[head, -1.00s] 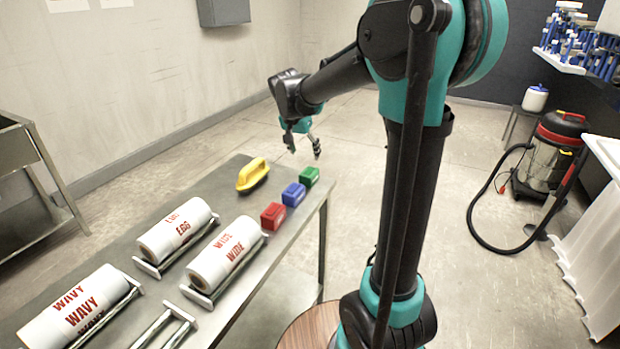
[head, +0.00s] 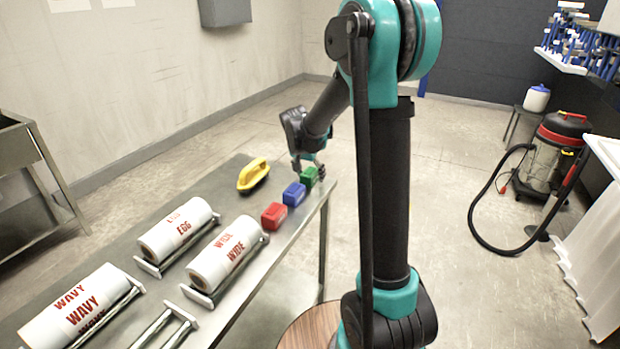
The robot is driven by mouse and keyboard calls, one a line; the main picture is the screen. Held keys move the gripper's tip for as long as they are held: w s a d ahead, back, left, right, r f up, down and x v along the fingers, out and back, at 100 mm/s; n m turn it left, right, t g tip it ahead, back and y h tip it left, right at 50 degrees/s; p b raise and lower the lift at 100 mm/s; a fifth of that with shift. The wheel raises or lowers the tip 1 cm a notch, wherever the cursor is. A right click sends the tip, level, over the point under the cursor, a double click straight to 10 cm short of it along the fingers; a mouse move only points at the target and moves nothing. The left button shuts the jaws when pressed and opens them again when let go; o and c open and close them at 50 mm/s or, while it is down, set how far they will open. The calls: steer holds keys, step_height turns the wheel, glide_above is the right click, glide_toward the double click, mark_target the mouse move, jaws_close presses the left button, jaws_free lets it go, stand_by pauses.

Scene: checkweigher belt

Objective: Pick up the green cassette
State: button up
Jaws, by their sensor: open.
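The green cassette (head: 307,180) sits near the far right corner of the steel table (head: 150,215), last in a row with the blue cassette (head: 294,194) and the red cassette (head: 274,215). My gripper (head: 309,173) is open and low at the green cassette, with fingers over its top and far side. The fingers partly hide the cassette. I cannot tell whether they touch it.
A vacuum cleaner (head: 545,160) stands on the floor at right.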

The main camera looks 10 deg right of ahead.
steer(key=c, duration=1.3)
steer(key=shift+r, duration=0.1)
steer(key=shift+c, duration=0.2)
